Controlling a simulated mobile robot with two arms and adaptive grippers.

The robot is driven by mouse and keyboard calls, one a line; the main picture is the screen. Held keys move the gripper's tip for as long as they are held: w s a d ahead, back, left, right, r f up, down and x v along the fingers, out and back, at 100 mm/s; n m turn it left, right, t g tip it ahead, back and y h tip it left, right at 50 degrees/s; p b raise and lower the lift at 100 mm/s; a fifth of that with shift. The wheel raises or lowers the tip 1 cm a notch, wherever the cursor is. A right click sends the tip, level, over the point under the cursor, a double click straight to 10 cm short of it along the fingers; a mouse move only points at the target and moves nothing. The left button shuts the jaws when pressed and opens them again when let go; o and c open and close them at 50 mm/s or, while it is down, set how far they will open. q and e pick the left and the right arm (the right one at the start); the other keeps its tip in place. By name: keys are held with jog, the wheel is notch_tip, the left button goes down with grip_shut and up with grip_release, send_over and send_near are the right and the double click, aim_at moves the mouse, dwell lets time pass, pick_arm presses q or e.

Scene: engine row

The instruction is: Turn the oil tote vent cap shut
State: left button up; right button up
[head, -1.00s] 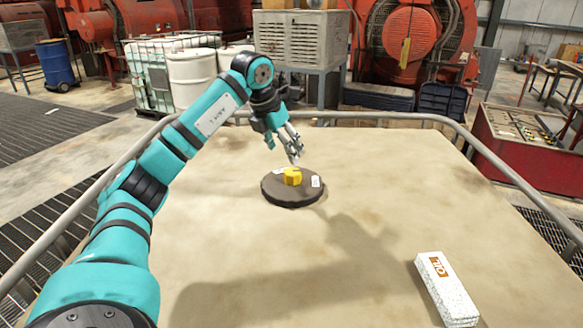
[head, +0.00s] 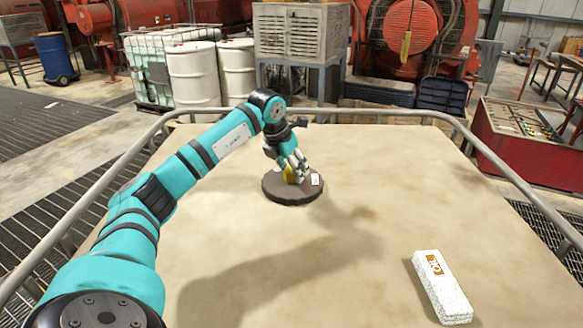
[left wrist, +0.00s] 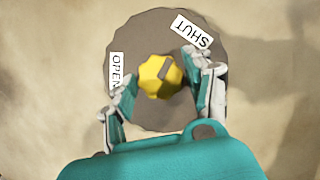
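The yellow faceted vent cap (left wrist: 155,85) stands in the middle of a round dark brown disc (left wrist: 140,35). A brownish stripe marks the cap's top, on its upper right side in the left wrist view. A SHUT label (left wrist: 191,31) sits at the disc's upper right and an OPEN label (left wrist: 117,70) at its left. My left gripper (left wrist: 160,79) is open, its fingers on either side of the cap with small gaps showing. In the head view the gripper (head: 296,168) partly hides the cap (head: 289,175) on the disc (head: 290,199). My right gripper is not in view.
The disc lies on a wide tan surface (head: 360,230) bordered by a grey rail (head: 380,115). A white speckled block (head: 452,302) with an orange label lies at the front right. The surface between block and disc is clear. Drums and machinery stand beyond the rail.

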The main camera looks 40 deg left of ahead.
pick_arm(q)
jog(key=c, duration=0.8)
jog(key=shift+o, duration=0.2)
jog(key=shift+m+h, duration=0.3)
jog(key=shift+m, duration=0.5)
jog(key=o, duration=1.2)
jog(key=v, duration=1.2)
jog(key=shift+w+a, duration=0.1)
